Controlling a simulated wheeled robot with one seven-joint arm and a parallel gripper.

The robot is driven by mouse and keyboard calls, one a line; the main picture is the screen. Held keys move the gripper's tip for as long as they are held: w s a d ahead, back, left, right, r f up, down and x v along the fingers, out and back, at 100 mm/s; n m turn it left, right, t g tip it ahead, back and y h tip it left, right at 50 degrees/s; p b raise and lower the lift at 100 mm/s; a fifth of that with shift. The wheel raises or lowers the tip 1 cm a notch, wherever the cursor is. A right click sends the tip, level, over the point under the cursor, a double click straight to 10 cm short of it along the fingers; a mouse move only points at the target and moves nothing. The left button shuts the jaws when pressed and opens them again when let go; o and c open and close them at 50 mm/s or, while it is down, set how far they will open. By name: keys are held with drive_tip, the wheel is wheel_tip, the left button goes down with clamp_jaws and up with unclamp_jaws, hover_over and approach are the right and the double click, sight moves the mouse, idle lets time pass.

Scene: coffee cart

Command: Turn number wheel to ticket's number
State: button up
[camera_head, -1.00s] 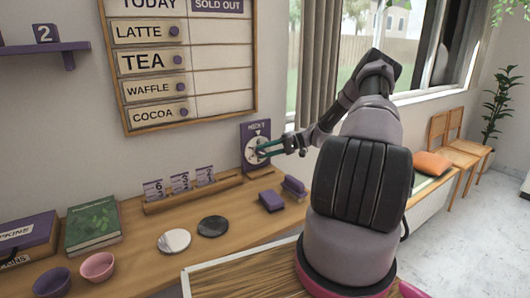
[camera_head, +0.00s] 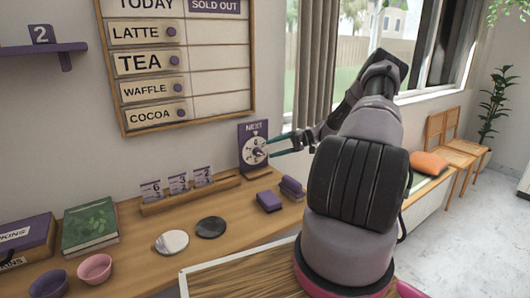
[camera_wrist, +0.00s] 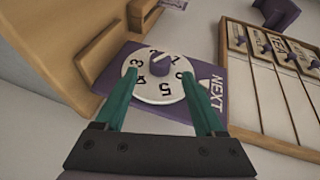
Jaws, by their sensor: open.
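The number wheel (camera_head: 253,153) is a white dial with a purple centre knob, on a purple sign marked NEXT (camera_head: 254,128). The wrist view shows the dial (camera_wrist: 165,88) with black numerals around the knob (camera_wrist: 160,64); the 6 appears nearest the word NEXT. My gripper (camera_head: 270,144) is open, with green fingers just right of the dial. In the wrist view my gripper (camera_wrist: 160,78) has its fingertips on either side of the dial, with nothing held; contact cannot be told. Number tickets 6 (camera_head: 152,190), 3 (camera_head: 179,182) and 2 (camera_head: 203,175) stand in a rack.
The wooden rack (camera_head: 225,184) lies on the counter. Purple blocks (camera_head: 269,201) sit below the sign. Two round coasters (camera_head: 211,228), bowls (camera_head: 95,268) and a green book (camera_head: 90,229) are left. A card 2 (camera_head: 41,35) stands on a shelf. The menu board (camera_head: 190,116) hangs above.

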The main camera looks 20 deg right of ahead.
drive_tip(key=v, duration=0.5)
drive_tip(key=shift+s+d, duration=0.1)
drive_tip(key=shift+d, duration=0.25)
